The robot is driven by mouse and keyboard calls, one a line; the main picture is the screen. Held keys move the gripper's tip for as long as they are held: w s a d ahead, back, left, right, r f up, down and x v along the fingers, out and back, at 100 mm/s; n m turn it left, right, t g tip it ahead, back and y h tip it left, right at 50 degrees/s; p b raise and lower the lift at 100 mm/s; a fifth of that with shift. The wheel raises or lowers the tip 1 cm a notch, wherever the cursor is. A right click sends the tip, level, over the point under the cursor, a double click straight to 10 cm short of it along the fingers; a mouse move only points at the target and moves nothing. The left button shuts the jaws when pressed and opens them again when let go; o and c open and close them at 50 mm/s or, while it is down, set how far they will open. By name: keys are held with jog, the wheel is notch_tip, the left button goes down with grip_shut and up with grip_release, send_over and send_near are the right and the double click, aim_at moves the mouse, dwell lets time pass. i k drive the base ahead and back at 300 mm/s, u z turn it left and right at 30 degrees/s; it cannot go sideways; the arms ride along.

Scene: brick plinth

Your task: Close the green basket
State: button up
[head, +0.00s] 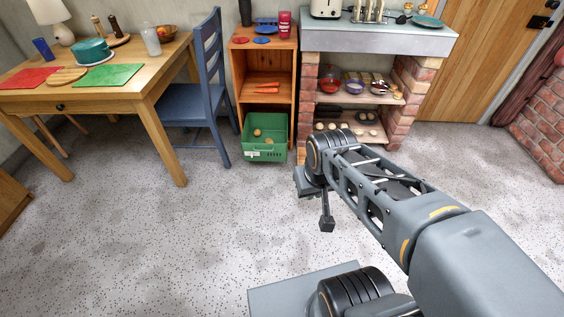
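The green basket (266,156) is at the bottom of the open wooden shelf unit (293,95). It stands out in front of the unit, low over the floor, and its open top shows a few round brownish items inside. My arm reaches in from the lower right. My gripper (326,224) hangs at its far end, pointing down over bare floor, in front of the basket and to its right in the picture. It is apart from the basket. Its fingers are too small and dark to tell whether they are open or shut.
A blue chair (208,103) stands close left of the basket, beside a wooden table (130,90). A brick plinth (402,85) with shelves of bowls and food stands to the right. The speckled floor (200,235) in front of the basket is clear.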

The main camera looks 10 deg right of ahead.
aim_at(273, 126)
jog(key=z, duration=0.6)
jog(key=k, duration=0.2)
jog(key=u, duration=1.8)
jog(key=i, duration=1.8)
jog(key=z, duration=1.05)
jog(key=i, duration=0.8)
jog(key=z, duration=0.9)
